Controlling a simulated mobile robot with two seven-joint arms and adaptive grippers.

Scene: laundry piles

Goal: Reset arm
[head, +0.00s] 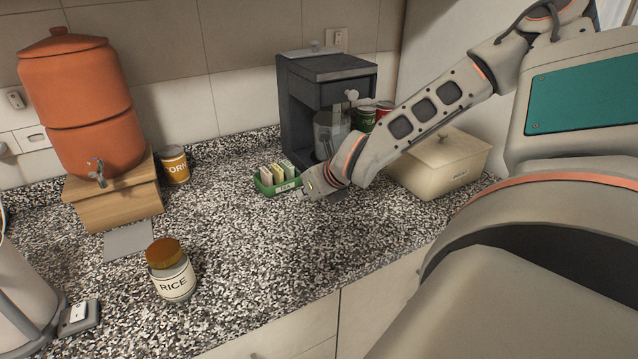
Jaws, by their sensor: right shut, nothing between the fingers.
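My right arm comes in from the right and reaches over the speckled countertop (250,235). My right gripper (306,194) is at its end, small in the picture, shut and empty. It is just in front of and to the right of a small green tray (264,187) of packets; I cannot tell whether they touch. My left gripper is not in view.
A rice jar (173,281) stands at the front left. An orange water dispenser (85,110) on a wooden stand (118,205) and a yellow can (175,165) are behind. A coffee machine (310,95) and a cream box (450,165) stand near my right arm. The middle counter is clear.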

